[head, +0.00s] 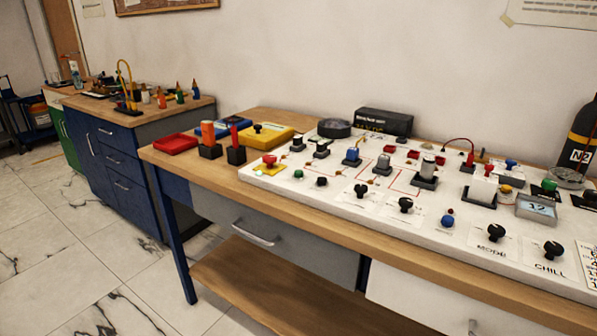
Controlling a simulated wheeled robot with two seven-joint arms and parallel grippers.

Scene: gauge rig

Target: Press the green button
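A small round green button (298,174) sits near the front left of the white panel (330,203), just right of a red mushroom button (269,160) on a yellow base. A second green-topped part (549,185) stands on a dark base at the right side of the panel. I cannot tell from its look whether it is also a button. Neither of my grippers shows in the head view.
Several black knobs line the panel's front, including ones by the MODE and CHILL labels. A red tray (175,144) and a yellow box (265,137) stand left of the panel. A dark N2 cylinder (579,140) stands at the right. The floor at left is clear.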

